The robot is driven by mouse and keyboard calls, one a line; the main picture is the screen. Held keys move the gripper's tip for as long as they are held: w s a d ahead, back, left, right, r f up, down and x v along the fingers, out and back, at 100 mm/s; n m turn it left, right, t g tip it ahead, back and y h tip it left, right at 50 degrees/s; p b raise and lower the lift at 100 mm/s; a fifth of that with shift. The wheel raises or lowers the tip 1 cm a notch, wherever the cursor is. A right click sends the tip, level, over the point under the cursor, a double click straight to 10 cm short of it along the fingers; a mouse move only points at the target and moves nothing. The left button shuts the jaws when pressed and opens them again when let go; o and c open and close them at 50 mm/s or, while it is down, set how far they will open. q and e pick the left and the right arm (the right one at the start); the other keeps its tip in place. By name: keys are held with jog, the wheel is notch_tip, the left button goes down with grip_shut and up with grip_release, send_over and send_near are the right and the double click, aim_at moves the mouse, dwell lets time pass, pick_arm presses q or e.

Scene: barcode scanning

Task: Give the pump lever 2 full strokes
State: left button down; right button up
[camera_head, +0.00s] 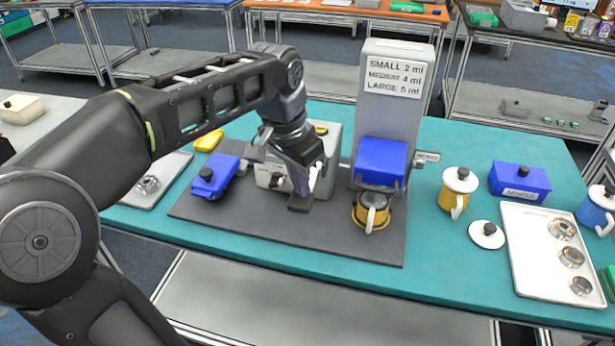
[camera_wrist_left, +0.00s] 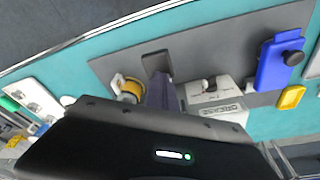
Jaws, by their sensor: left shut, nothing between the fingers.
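The grey grease unit (camera_head: 335,150) stands on the dark mat; its "GREASE" lettering shows in the left wrist view (camera_wrist_left: 222,108). My left gripper (camera_head: 312,185) is shut and empty, pointing down at the unit's front right. Just below it is a dark grey block (camera_head: 300,203), which also shows in the left wrist view (camera_wrist_left: 157,63). It may be the lever's end; I cannot tell whether the gripper touches it. My arm hides part of the unit, and no lever shows clearly. My right gripper is not in view.
A tall grey dispenser (camera_head: 395,110) with a blue block (camera_head: 381,160) stands to the right, a yellow cup (camera_head: 371,208) under it. A blue container (camera_head: 214,177) lies left of the unit. The mat's front (camera_head: 310,240) is clear. A white tray (camera_head: 545,285) lies at the right.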

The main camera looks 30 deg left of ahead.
pick_arm(q)
notch_tip(320, 180, down, 2)
jog(key=shift+b, duration=0.5)
jog(key=shift+r, duration=0.1)
jog(key=r+p, duration=0.5)
jog(key=r, duration=0.1)
jog(key=shift+w+r+p, duration=0.2)
jog(key=shift+r+p, duration=0.1)
jog(key=shift+p, duration=0.1)
jog(key=shift+s+r+p, duration=0.15)
jog(key=shift+r+p, duration=0.25)
jog(key=shift+r, duration=0.2)
notch_tip(320, 180, up, 4)
jog(key=p, duration=0.3)
